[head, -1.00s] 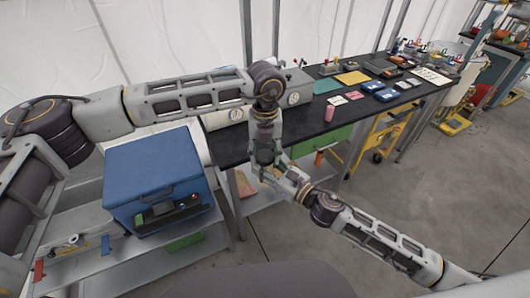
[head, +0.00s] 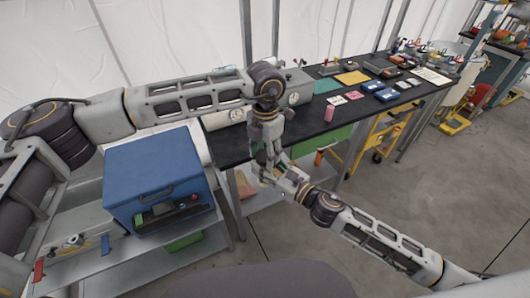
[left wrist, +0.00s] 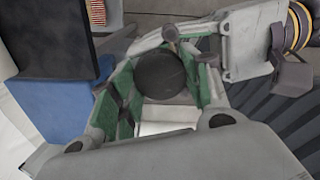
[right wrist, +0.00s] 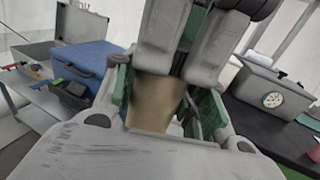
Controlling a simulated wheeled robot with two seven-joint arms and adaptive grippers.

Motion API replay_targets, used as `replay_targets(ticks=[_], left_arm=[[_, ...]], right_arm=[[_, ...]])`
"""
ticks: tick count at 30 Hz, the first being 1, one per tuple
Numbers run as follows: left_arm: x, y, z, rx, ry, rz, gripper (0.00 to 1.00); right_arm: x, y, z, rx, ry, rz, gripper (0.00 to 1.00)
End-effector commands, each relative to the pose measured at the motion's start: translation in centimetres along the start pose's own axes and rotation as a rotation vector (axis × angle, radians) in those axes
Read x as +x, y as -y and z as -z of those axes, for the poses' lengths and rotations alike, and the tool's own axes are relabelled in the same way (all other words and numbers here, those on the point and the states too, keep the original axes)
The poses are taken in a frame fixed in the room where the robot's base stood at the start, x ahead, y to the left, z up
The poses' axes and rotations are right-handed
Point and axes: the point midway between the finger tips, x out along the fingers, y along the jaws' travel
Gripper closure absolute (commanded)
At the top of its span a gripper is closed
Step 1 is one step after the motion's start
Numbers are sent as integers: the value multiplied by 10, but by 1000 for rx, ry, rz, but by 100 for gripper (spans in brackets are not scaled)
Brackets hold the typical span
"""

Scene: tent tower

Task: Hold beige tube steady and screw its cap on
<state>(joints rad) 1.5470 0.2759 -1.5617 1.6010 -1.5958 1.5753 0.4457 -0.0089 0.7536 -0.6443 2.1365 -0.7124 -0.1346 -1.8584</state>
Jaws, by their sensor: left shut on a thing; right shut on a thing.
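The beige tube (right wrist: 153,103) sits upright between the green-padded fingers of my right gripper (right wrist: 160,112), which is shut on it. My left gripper (head: 265,161) reaches down from above and meets my right gripper (head: 276,178) in front of the black bench. In the left wrist view, a dark round cap (left wrist: 160,73) lies between the left gripper's green pads, which are shut on it. The left fingers hide the tube's top in the right wrist view, so I cannot tell how far the cap is seated.
The black bench (head: 228,143) stands just behind my grippers, with a grey gauge box (head: 298,86) and a pink cylinder (head: 329,113) on it. A blue case (head: 155,180) stands on a shelf to the left. Open floor lies to the right.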

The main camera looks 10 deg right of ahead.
Motion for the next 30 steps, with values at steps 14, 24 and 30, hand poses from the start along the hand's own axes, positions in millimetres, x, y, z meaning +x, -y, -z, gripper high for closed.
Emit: replay_targets(ticks=[14,24,30], left_arm=[[1,-2,0,377,-3,-2,81],[2,-2,1,576,-4,-3,81],[2,-3,1,582,-4,-3,81]], right_arm=[[0,0,-2,-1,3,-1,100],[0,0,-2,-1,3,-2,100],[0,0,-2,-1,3,-2,100]])
